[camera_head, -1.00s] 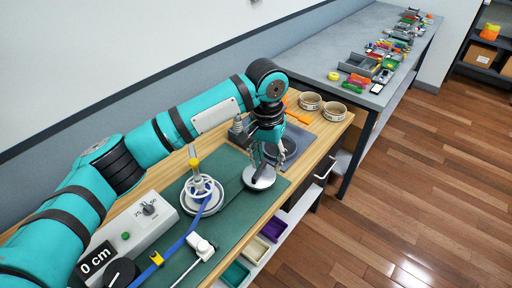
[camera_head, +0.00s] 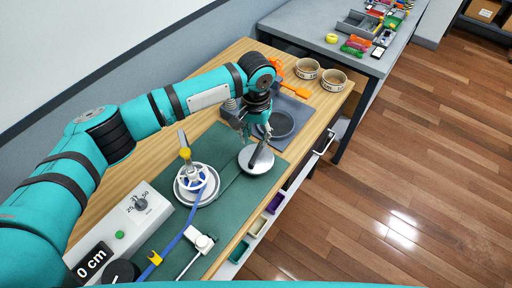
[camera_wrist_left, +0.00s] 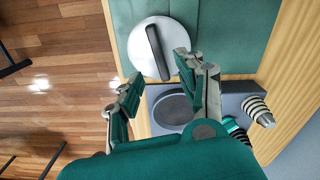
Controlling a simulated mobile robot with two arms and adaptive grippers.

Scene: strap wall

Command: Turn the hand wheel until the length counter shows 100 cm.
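The white spoked hand wheel (camera_head: 192,180) with a yellow-topped knob (camera_head: 185,153) stands on the green mat. A blue strap (camera_head: 186,231) runs from it toward the front. The length counter (camera_head: 92,262) reads 0 cm. My left gripper (camera_head: 252,136) hangs to the right of the wheel, apart from it, near a white disc with a dark bar handle (camera_head: 257,160). In the left wrist view my gripper (camera_wrist_left: 155,80) is open, its fingers spread and empty, with the disc (camera_wrist_left: 150,48) beyond the fingertips. My right gripper is not in view.
A white slider (camera_head: 200,241) lies in front. A grey plate with a dark round recess (camera_head: 282,123) and two ringed bowls (camera_head: 334,79) are farther back. A grey table carries small objects.

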